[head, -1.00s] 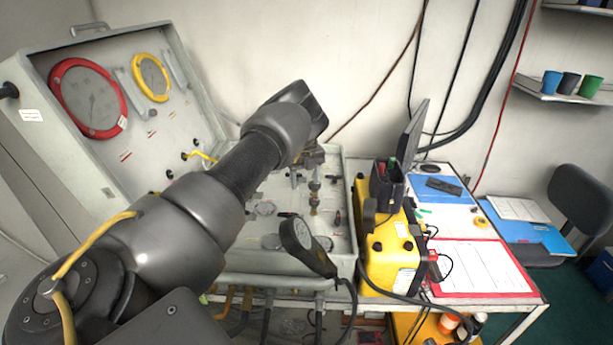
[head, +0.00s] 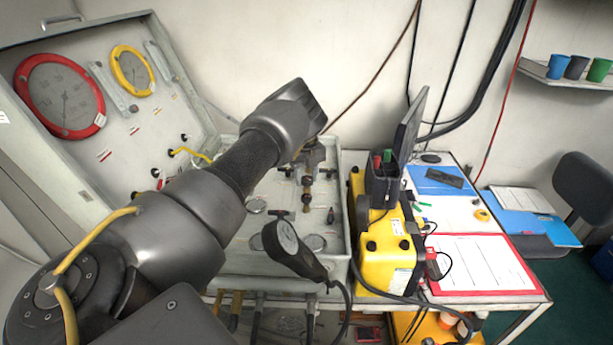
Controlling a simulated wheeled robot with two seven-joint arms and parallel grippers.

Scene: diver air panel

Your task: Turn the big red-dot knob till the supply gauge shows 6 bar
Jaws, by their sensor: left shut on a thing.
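The open grey air panel case (head: 345,215) stands on the bench, with several valves and small dials inside. In its raised lid are a large red-ringed gauge (head: 60,95) and a smaller yellow-ringed gauge (head: 133,72). Their scales are too small to read, and I cannot tell which dial is the supply gauge. My left arm crosses the panel from the lower left. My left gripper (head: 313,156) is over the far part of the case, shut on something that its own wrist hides. I cannot make out the red-dot knob. My right gripper is out of view.
A black dial instrument (head: 287,241) with a hose stands at the case's near side. A yellow box (head: 388,252) and a monitor (head: 411,130) are to its right. A red-edged sheet (head: 470,265) lies on the bench. Cups stand on a wall shelf (head: 560,78).

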